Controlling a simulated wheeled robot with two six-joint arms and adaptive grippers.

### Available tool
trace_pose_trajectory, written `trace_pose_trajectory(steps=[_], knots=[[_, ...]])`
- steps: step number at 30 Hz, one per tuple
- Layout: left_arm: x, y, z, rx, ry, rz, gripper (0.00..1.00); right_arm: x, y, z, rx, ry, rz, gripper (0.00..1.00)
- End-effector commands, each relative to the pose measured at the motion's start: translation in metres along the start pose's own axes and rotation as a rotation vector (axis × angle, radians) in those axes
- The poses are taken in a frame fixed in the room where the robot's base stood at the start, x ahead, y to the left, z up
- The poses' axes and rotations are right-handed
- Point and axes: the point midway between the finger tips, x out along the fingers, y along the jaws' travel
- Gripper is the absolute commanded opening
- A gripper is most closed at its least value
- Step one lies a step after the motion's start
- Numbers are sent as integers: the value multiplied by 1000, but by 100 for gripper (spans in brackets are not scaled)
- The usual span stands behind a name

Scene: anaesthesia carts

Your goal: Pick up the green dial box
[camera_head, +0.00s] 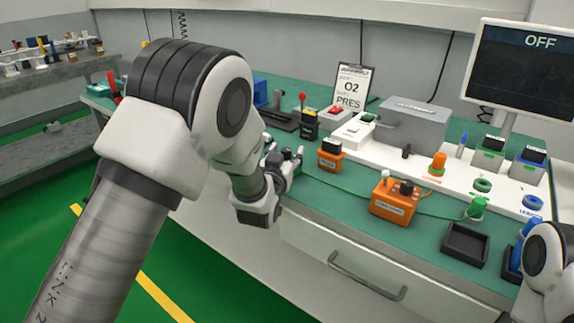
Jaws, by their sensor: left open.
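My own left arm hides part of the table's left end. Only a white and black link of my right arm shows at the lower right edge; its gripper is out of view.
A black tray (465,244) lies near the front right.

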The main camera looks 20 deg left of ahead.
Motion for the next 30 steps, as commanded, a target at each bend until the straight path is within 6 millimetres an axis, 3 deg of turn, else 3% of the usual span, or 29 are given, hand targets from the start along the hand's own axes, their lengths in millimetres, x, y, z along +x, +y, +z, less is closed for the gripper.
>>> trace_pose_trajectory(steps=[6, 7, 11, 12, 23, 30], knots=[[4, 0, 1, 1, -2, 0, 56, 0, 0, 0, 0, 0, 0, 59], [3, 0, 1, 1, -2, 0, 53, 0, 0, 0, 0, 0, 0, 59], [3, 0, 1, 1, -2, 0, 7, 0, 0, 0, 0, 0, 0, 59], [3, 0, 1, 1, -2, 0, 0, 0, 0, 0, 0, 0, 0, 59], [4, 0, -2, 1, 0, 0, 0, -1, 0, 0, 0, 0, 0, 59], [9, -2, -20, 1, 2, 0, 0, -14, 0, 0, 0, 0, 0, 59]])
